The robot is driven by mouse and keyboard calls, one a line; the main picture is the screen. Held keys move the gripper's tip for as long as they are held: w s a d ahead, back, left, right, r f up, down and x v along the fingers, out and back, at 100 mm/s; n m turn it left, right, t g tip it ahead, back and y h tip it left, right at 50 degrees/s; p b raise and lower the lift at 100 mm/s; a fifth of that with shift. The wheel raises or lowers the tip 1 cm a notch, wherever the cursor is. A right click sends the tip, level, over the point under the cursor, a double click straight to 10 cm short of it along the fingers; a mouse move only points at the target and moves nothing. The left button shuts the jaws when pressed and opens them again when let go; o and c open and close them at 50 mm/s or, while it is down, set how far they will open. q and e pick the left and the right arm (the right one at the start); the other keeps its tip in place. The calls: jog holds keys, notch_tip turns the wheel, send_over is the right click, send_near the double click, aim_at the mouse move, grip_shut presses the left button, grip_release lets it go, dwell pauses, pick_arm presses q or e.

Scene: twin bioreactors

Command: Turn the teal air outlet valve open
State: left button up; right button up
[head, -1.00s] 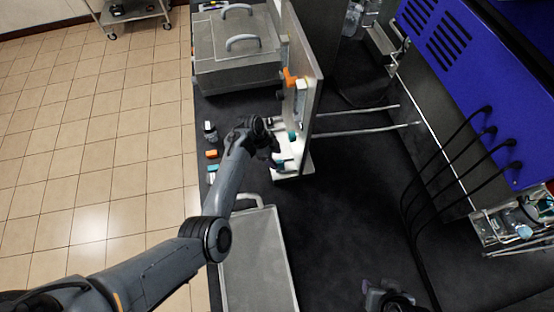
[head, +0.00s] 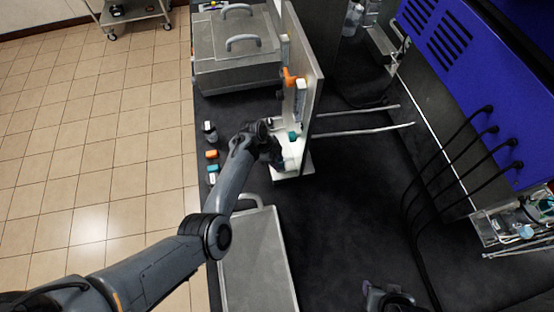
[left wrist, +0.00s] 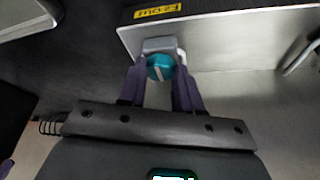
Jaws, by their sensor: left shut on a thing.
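In the left wrist view, a round teal valve knob (left wrist: 160,67) with a pale bar across its face sits on a light grey mount. The two purple fingers of my left gripper (left wrist: 160,62) are on either side of it, shut on it. In the head view, my left gripper (head: 275,152) is at the lower front of the upright panel (head: 302,60), and hides what it grips. Another teal part (head: 293,135) shows just above it on the panel. My right gripper (head: 388,298) shows only as a dark part at the bottom edge; its jaws cannot be made out.
An orange valve (head: 291,77) is higher on the panel. Small orange (head: 211,154) and teal (head: 213,168) pieces lie by the bench's left edge. A grey lidded box (head: 238,60) stands behind, a flat tray (head: 258,265) in front.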

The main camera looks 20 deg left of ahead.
pick_arm(q)
jog(key=shift+s+r+n+t+p, duration=0.15)
jog(key=shift+n+t+p, duration=0.15)
jog(key=shift+n+p, duration=0.6)
jog(key=shift+s+n+t+y+p, duration=0.1)
jog(key=shift+n+t+y+p, duration=0.25)
jog(key=shift+n+p, duration=0.8)
jog(key=n+t+p, duration=0.1)
jog(key=n, duration=0.1)
jog(key=shift+d+n+y+p, duration=0.15)
jog(key=shift+n+y+p, duration=0.1)
jog(key=shift+n+p, duration=0.1)
jog(key=n, duration=0.1)
jog(key=n+y+p, duration=0.1)
jog(key=shift+s+d+n+t, duration=0.15)
jog(key=shift+n+t, duration=0.2)
jog(key=shift+n, duration=0.05)
jog(key=shift+n+y+p, duration=0.3)
jog(key=shift+n+p, duration=0.05)
jog(key=shift+n, duration=0.45)
jog(key=n, duration=0.1)
jog(key=n+y, duration=0.1)
jog(key=shift+d+n+t, duration=0.2)
jog(key=shift+n+t, duration=0.1)
jog(key=shift+n, duration=0.1)
jog(key=shift+d+f+n+y, duration=0.15)
jog(key=shift+n+y, duration=0.55)
jog(key=shift+n, duration=1.2)
jog(key=shift+f, duration=0.1)
